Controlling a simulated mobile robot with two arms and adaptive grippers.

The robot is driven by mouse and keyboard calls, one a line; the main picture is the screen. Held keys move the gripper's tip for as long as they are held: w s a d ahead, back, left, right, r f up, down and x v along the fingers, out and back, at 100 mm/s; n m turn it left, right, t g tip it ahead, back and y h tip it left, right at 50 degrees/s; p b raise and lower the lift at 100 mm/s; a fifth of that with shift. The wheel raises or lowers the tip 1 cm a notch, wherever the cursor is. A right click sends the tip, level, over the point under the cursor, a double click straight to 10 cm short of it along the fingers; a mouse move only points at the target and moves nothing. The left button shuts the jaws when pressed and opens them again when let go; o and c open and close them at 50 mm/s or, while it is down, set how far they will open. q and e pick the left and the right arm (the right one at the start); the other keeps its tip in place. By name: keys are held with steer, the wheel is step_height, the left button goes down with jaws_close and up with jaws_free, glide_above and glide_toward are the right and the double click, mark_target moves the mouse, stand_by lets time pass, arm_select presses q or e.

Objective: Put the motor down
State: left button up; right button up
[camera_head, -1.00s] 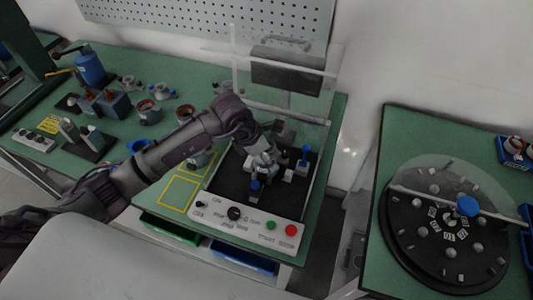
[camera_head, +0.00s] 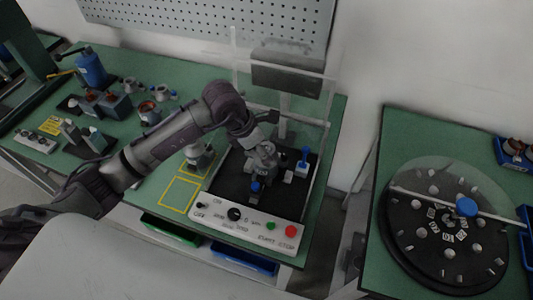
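A grey metal motor (camera_head: 263,161) stands on the black plate of the test station (camera_head: 232,187), behind the blue-topped clamp at the front. My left gripper (camera_head: 262,139) is just above and behind the motor, at the end of the arm coming in from the left. Its fingers are small and dark, so I cannot tell how far they are open or whether they touch the motor. A second grey part (camera_head: 198,154) stands in the rear yellow square on the green table. My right gripper is out of view.
The front yellow square (camera_head: 179,195) is empty. A control panel (camera_head: 246,222) with buttons edges the station, and clear panels surround it. Several parts and a blue press (camera_head: 90,68) stand at left. A round black turntable (camera_head: 440,240) is on the right table.

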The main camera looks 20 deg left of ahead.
arm_select(q)
steer(key=b+v, duration=0.1)
steer(key=v, duration=0.7)
steer(key=shift+r, duration=0.35)
steer(key=shift+s+a+f, duration=0.1)
steer(key=shift+f, duration=0.05)
